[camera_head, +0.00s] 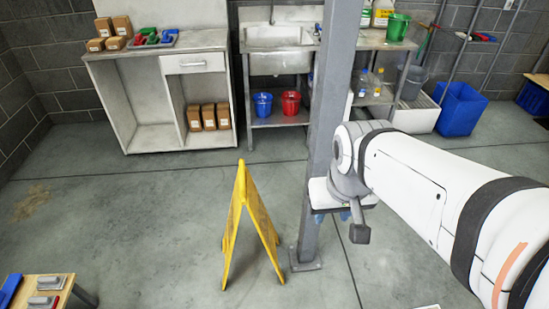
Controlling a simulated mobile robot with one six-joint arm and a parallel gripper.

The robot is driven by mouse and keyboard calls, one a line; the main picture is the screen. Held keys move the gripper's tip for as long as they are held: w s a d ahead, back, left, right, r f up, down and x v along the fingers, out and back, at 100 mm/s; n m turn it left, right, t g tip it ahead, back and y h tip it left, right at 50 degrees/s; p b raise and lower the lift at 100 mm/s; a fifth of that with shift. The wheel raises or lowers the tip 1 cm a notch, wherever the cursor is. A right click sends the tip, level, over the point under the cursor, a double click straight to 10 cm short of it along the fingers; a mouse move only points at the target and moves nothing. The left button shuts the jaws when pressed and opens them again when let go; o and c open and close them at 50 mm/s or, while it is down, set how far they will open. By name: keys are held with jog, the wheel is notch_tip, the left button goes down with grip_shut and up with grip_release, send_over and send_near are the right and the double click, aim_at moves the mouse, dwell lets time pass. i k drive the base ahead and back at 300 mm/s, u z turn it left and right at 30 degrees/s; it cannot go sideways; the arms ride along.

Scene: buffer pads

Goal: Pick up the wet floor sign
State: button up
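The yellow wet floor sign (238,212) stands upright on the grey floor in the middle of the head view. Its two panels are spread in an A shape, seen nearly edge-on. My gripper (350,218) hangs at the end of my white arm, to the right of the sign in the picture and apart from it. A grey metal post stands between them in the picture. A dark finger-like part of my gripper points down. The rest of my gripper is partly hidden, so its opening does not show, and I see nothing held.
The grey post (320,150) rises from a base plate close to the sign's right side. A white cabinet (105,85) and a metal sink table (240,75) line the back wall. A wooden table (60,300) with trowels is at the lower left. Floor left of the sign is clear.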

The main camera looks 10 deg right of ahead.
aim_at(249, 197)
jog(key=i, duration=1)
jog(key=z, duration=0.05)
